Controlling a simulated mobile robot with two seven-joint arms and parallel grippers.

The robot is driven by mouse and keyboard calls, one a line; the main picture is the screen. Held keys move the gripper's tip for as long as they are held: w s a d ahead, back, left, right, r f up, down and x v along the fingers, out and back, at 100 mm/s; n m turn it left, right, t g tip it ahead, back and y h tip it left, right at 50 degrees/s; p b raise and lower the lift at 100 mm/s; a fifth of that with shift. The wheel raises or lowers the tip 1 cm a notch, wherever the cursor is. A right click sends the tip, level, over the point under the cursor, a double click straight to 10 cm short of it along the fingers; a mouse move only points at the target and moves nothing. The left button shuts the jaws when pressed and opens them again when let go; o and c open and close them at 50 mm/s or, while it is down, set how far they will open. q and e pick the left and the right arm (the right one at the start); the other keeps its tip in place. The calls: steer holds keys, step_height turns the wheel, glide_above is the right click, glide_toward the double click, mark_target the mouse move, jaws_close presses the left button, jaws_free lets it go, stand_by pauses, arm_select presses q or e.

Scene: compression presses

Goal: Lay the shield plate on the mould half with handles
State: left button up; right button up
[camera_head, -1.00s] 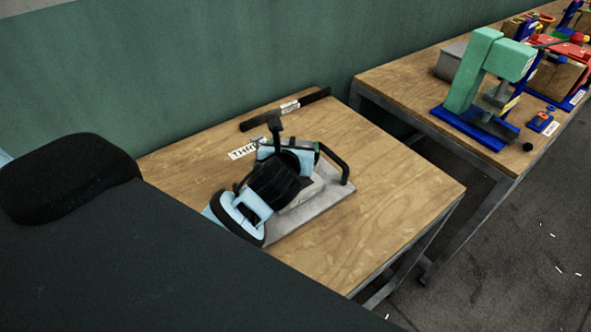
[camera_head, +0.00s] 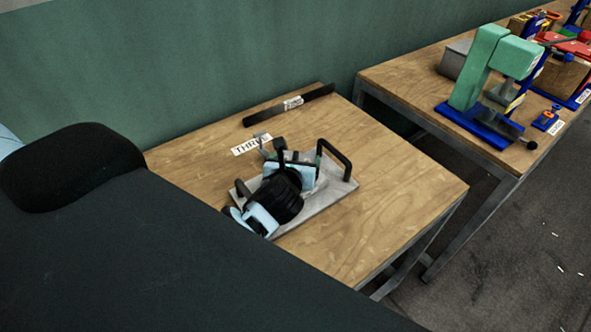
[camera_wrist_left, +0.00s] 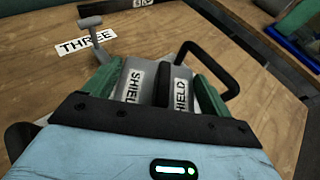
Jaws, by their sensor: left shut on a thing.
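The mould half with handles (camera_head: 322,197) is a grey plate on the near wooden table, with a black handle (camera_head: 337,158) standing at each end. In the left wrist view a black handle also shows (camera_wrist_left: 222,66). My left gripper (camera_head: 304,174) is over the mould half, shut on the shield plate (camera_wrist_left: 132,93), a grey piece with SHIELD labels and a dark bar between them. The gripper hides most of the shield plate in the head view. I cannot tell whether the plate touches the mould half. My right gripper is out of view.
A grey T-shaped piece (camera_wrist_left: 94,30) rises beside the gripper, near the THREE label (camera_head: 251,145). A dark bar (camera_head: 288,105) lies along the back edge. The table's right part is clear. A green press (camera_head: 478,66) stands on the second table.

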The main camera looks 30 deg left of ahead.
arm_select(q)
steer(key=shift+f, duration=1.75)
steer(key=shift+f, duration=0.1)
steer(key=o, duration=1.1)
steer(key=shift+f, duration=0.1)
